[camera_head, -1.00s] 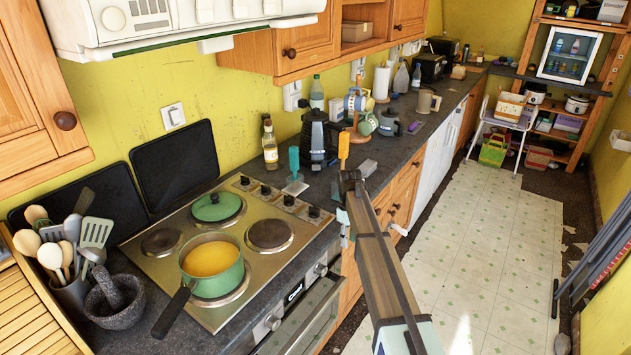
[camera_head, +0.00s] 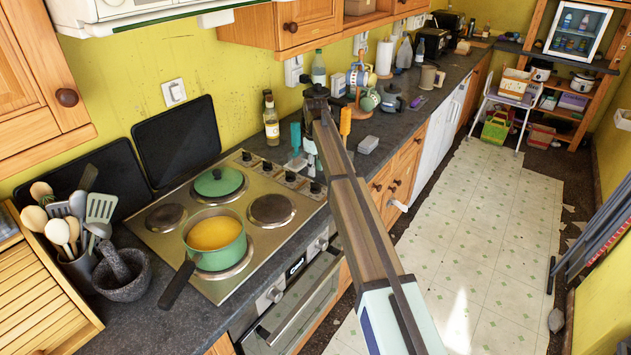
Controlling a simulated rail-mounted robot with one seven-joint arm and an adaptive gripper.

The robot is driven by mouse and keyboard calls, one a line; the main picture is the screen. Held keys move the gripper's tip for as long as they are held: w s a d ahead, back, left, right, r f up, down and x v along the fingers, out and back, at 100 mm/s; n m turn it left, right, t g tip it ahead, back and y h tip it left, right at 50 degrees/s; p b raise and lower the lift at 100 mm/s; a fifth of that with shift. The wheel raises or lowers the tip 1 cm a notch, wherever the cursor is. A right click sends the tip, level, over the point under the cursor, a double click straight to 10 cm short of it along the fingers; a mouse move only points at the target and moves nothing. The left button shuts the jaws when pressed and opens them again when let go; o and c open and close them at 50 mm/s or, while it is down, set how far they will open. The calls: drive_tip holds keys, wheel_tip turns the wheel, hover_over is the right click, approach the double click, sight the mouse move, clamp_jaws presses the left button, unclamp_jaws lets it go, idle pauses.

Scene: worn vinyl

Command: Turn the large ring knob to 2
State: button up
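The hob (camera_head: 196,292) has several dark knobs in a row along its right side. Knobs show at the back (camera_head: 246,156), beside it (camera_head: 267,165), further forward (camera_head: 290,176) and nearest the counter front (camera_head: 315,187). Which one serves the large ring, and their settings, are too small to read. My arm reaches in from the lower right. My gripper (camera_head: 311,160) hangs from its end, close to the front knobs; whether it touches one cannot be told. Its fingers are small and partly hidden, so their opening is unclear.
A green pot (camera_head: 218,248) with orange contents stands on the front ring, its handle pointing to the front left. A green lid (camera_head: 219,182) lies on the back ring. Teal-handled (camera_head: 295,135) and orange-handled (camera_head: 345,120) items stand close to my gripper. Bottles stand behind.

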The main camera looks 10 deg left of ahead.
sight(316, 183)
drive_tip(key=shift+f+b, duration=1.05)
drive_tip(key=shift+f, duration=1.8)
drive_tip(key=shift+f, duration=0.1)
clamp_jaws()
